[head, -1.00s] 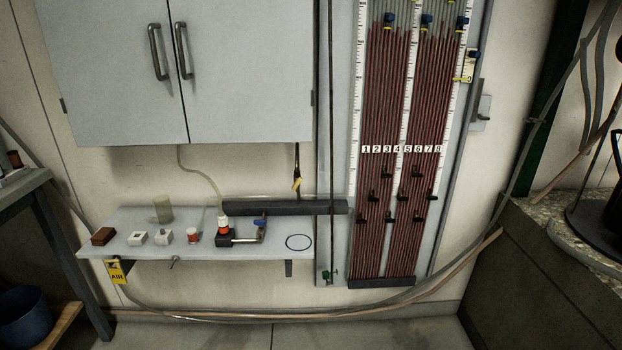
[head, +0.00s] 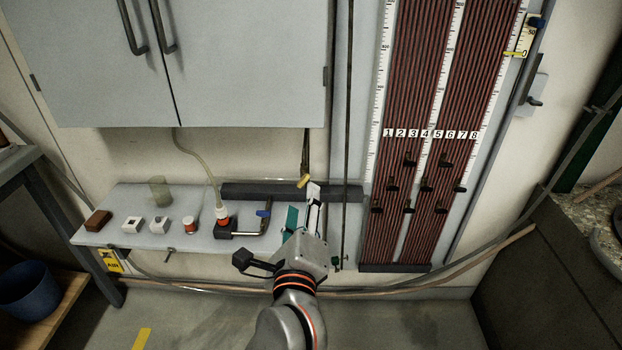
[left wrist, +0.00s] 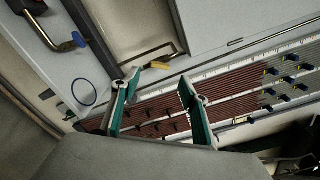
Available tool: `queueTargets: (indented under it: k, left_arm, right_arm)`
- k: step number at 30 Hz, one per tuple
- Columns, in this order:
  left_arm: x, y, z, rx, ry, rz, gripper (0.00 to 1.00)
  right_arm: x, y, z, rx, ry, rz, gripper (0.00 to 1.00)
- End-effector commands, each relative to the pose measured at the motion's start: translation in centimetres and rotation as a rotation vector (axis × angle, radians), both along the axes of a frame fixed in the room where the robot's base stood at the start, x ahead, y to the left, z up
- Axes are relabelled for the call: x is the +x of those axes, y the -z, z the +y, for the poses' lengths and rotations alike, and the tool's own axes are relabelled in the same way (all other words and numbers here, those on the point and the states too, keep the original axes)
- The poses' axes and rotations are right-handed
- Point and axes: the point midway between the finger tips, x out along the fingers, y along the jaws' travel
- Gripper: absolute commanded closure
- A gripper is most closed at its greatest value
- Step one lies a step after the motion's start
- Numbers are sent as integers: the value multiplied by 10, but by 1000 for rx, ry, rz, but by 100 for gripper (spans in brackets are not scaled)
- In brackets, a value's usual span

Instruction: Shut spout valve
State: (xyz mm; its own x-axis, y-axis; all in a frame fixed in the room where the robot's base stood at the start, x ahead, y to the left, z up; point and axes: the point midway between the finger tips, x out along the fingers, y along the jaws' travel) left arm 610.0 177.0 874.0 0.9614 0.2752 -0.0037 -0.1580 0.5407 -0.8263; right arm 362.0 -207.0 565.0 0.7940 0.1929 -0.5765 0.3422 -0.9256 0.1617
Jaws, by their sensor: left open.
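A bent metal spout pipe (head: 250,232) with a blue valve handle (head: 263,213) stands on the grey shelf, beside a dark block with a red and white fitting. I cannot tell the handle's angle. In the left wrist view, the blue handle (left wrist: 79,39) shows at the upper left. My left gripper (head: 303,208) is open and empty, to the right of the blue handle and apart from it, over the shelf's right end. Its green-padded fingers (left wrist: 155,88) also show in the left wrist view, with nothing between them. My right gripper is not in view.
The shelf (head: 190,192) holds small blocks and a beaker (head: 158,190). A blue ring (left wrist: 84,91) lies at its right end. A yellow-tipped lever (head: 304,181) hangs just above my gripper. The tube panel (head: 420,90) stands to the right, a cabinet (head: 240,70) overhead.

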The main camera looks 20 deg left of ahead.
Motion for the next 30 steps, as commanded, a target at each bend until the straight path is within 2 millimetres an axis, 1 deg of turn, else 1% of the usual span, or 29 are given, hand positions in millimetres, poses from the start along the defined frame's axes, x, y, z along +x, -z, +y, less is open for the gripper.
queueTargets:
  k: [6, 12, 17, 24, 25, 26, 27, 29, 30]
  left_arm:
    - [33, -2, 10, 8, -1, -3, 56]
    - [56, -1, 17, 9, -2, -2, 56]
    - [64, -1, 19, 8, -1, -1, 56]
    - [65, -1, 20, 9, -1, -1, 56]
    - [65, -1, 20, 9, -1, -1, 61]
    - [65, -1, 20, 9, -1, -1, 69]
    - [65, -1, 20, 9, -1, -1, 79]
    - [64, -1, 20, 9, -1, -1, 94]
    - [64, -1, 20, 10, -1, -1, 94]
  right_arm:
    - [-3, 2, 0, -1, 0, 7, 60]
    - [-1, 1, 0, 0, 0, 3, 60]
    - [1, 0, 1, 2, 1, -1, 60]
    - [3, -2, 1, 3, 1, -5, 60]
    - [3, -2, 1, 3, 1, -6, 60]
    - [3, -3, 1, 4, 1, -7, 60]
    - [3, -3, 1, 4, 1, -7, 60]
    - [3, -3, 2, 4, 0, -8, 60]
    - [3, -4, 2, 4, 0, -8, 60]
